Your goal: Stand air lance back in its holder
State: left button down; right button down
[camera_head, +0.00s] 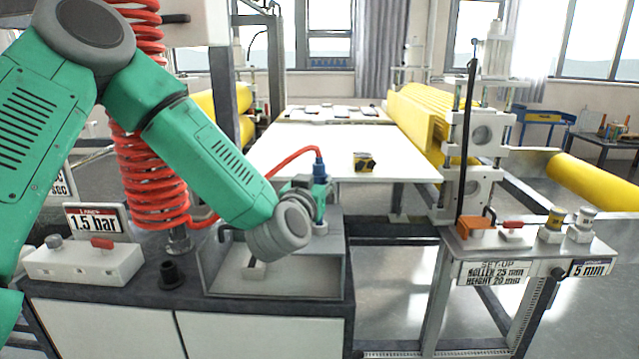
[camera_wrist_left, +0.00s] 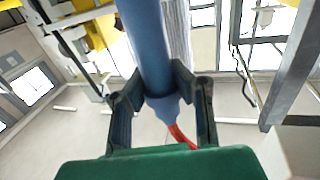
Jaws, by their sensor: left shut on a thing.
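The air lance (camera_head: 319,172) is blue, with a red hose running from its top. My left gripper (camera_head: 312,192) is shut on it above the grey open tray on the cabinet. In the left wrist view the blue body of the lance (camera_wrist_left: 147,45) stands between the two dark fingers of my left gripper (camera_wrist_left: 160,88), with the red hose at its end. A small black cup (camera_head: 172,272), which looks like the holder, stands empty on the cabinet top, left of the tray. My right gripper is not in view.
The grey tray (camera_head: 222,281) sits right of the cup. A coiled red hose (camera_head: 150,170) hangs behind the cup. A white table (camera_head: 290,150) lies beyond.

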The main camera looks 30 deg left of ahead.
aim_at(319, 163)
pick_arm(q)
jog(key=shift+r+p, duration=1.8)
jog(key=shift+r, duration=0.5)
